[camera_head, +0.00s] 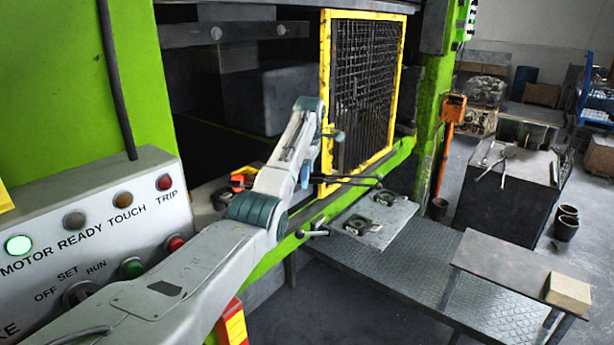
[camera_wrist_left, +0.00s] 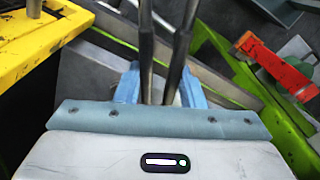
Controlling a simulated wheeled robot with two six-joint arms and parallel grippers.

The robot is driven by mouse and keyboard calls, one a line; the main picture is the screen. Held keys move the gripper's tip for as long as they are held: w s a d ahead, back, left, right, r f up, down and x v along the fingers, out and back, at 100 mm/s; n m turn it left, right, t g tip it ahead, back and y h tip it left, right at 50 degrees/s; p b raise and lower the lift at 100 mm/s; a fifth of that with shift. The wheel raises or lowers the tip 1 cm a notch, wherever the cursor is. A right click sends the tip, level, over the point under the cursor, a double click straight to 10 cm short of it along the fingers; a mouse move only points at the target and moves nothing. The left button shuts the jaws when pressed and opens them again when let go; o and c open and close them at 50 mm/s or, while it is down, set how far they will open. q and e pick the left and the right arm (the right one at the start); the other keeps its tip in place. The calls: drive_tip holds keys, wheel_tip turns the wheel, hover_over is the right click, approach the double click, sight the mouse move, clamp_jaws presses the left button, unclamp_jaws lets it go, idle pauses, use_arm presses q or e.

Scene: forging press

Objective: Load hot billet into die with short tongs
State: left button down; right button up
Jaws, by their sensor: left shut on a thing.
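My left gripper (camera_head: 303,178) is in front of the press, by the lower edge of the yellow mesh guard. It is shut on the dark short tongs (camera_head: 348,181), whose thin bars extend to the right. In the left wrist view the tongs (camera_wrist_left: 147,50) run as two rods between the blue fingers of the left gripper (camera_wrist_left: 160,88). A small orange-red piece (camera_head: 240,179) shows behind my left arm; I cannot tell if it is the billet. The die is not clearly visible, and the tongs' working end cannot be made out. My right gripper is not in view.
The yellow mesh guard (camera_head: 364,90) stands close to the gripper, above the green beam (camera_head: 385,165). A grey plate with round fittings (camera_head: 392,218) juts out. A control panel (camera_head: 95,235) is left, a dark bench with tools (camera_head: 508,200) right.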

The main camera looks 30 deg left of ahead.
sight(327, 176)
use_arm(q)
drive_tip(key=shift+f, duration=0.1)
idle(0.5)
drive_tip(key=c, duration=1.3)
unclamp_jaws()
drive_tip(key=shift+o, duration=0.5)
drive_tip(key=shift+d, duration=0.15)
drive_tip(key=shift+w+d+r, duration=0.15)
drive_tip(key=shift+w+d, duration=0.15)
drive_tip(key=shift+d, duration=0.55)
drive_tip(key=shift+w+d+r, duration=0.1)
drive_tip(key=shift+w+d, duration=0.2)
drive_tip(key=shift+d, duration=0.6)
drive_tip(key=shift+w+d+r, duration=0.15)
drive_tip(key=shift+w+d, duration=0.15)
drive_tip(key=shift+d, duration=0.55)
drive_tip(key=shift+o, duration=0.5)
clamp_jaws()
